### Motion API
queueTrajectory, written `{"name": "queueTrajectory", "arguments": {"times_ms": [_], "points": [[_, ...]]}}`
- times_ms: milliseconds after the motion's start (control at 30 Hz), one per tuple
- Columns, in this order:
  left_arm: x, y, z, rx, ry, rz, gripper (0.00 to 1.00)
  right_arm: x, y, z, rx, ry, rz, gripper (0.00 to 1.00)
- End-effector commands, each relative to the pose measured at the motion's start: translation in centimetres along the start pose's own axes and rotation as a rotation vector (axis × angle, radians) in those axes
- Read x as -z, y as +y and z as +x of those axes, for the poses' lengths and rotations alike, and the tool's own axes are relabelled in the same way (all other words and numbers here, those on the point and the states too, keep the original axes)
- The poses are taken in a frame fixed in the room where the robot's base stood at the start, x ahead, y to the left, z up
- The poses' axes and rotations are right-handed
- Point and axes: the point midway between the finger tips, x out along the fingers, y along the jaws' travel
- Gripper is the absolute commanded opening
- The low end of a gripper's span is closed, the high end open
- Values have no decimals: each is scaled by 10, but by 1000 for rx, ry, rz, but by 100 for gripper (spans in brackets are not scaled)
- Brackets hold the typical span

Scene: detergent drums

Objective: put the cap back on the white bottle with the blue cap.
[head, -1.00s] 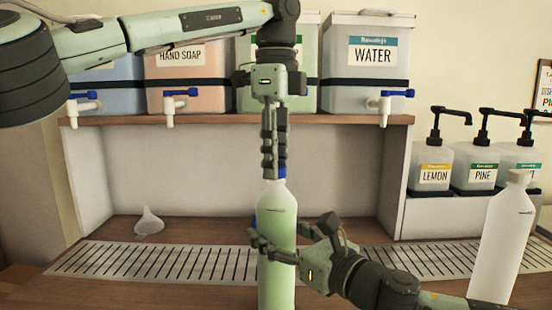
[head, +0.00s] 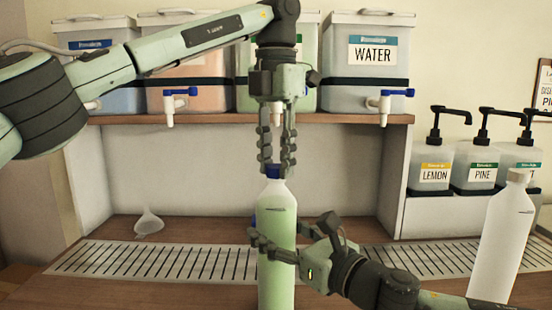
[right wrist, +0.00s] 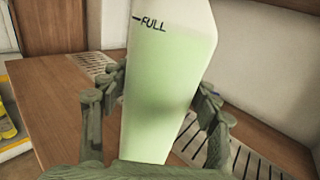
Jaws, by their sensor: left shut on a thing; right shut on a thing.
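The bottle (head: 277,225) is whitish and translucent, filled with green liquid, and stands upright in the middle of the counter. The blue cap (head: 272,172) is at the bottle's mouth, between the fingertips of my left gripper (head: 278,160), which points straight down and is shut on it. I cannot tell how tightly the cap sits on the neck. My right gripper (head: 275,248) is shut around the bottle's body from the right. In the right wrist view the bottle (right wrist: 165,90) fills the space between the fingers and shows a "FULL" mark; its top is out of view.
A white bottle (head: 503,240) stands at the right. A funnel (head: 149,221) lies at the left near the drain grate (head: 160,261). Drums with taps, including the water drum (head: 370,60), line the shelf (head: 345,118) above. Pump bottles (head: 435,167) stand at the right. A blue thing partly shows behind the bottle.

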Motion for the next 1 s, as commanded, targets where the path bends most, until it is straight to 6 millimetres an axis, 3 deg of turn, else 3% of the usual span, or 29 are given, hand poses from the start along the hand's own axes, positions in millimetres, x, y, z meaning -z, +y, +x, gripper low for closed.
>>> {"name": "queueTrajectory", "arguments": {"times_ms": [400,533,700,733,867,1000], "points": [[0,-1,1,1,0,1077,0,0,0,0,-1,1,0,0],[0,-1,1,1,1,1330,0,0,0,0,-1,1,0,0],[0,-1,1,0,1,1357,0,0,0,0,-1,1,1,0],[0,-1,1,0,1,1357,30,0,0,0,-1,1,1,0],[0,-1,1,0,1,1356,46,0,0,0,-1,1,1,0],[0,0,1,0,1,1355,48,0,0,0,-1,1,1,0]]}}
